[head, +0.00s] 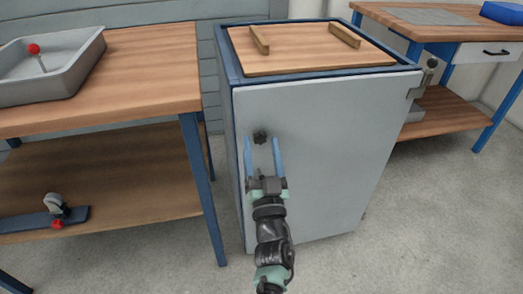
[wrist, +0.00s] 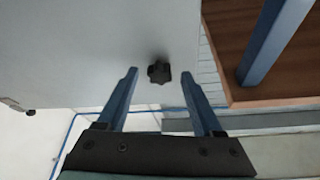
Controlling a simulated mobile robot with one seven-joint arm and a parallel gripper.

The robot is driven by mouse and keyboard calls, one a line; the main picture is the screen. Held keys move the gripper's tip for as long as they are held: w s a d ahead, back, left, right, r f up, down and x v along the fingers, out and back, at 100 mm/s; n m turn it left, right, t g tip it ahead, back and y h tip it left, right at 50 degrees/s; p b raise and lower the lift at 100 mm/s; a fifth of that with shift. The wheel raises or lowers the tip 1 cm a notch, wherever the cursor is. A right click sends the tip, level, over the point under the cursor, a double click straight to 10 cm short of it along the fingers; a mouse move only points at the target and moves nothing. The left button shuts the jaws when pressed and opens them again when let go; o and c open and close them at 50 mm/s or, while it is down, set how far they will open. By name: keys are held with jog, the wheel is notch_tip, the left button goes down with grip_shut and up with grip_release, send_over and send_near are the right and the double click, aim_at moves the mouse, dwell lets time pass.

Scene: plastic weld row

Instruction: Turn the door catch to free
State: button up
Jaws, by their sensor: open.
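The door catch appears as a small black star-shaped knob (head: 260,137) on the upper left of the cabinet's pale grey door (head: 325,140). The door looks closed. My gripper (head: 263,145) is in front of the door with its two blue fingers apart. In the head view the fingertips sit on either side of the knob. In the wrist view the knob (wrist: 159,72) shows between and slightly beyond the fingertips, apart from both fingers. Whether the fingers reach the knob in depth is hard to tell.
A metal bracket with a dark knob (head: 428,72) sits at the door's top right corner. A wooden board with two bars (head: 310,50) covers the cabinet top. A workbench (head: 150,60) with a grey tray (head: 60,82) stands close on the left. Floor at the right is clear.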

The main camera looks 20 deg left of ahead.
jog(key=shift+w+r, duration=0.1)
jog(key=shift+w, duration=0.05)
jog(key=shift+c, duration=0.3)
grip_shut()
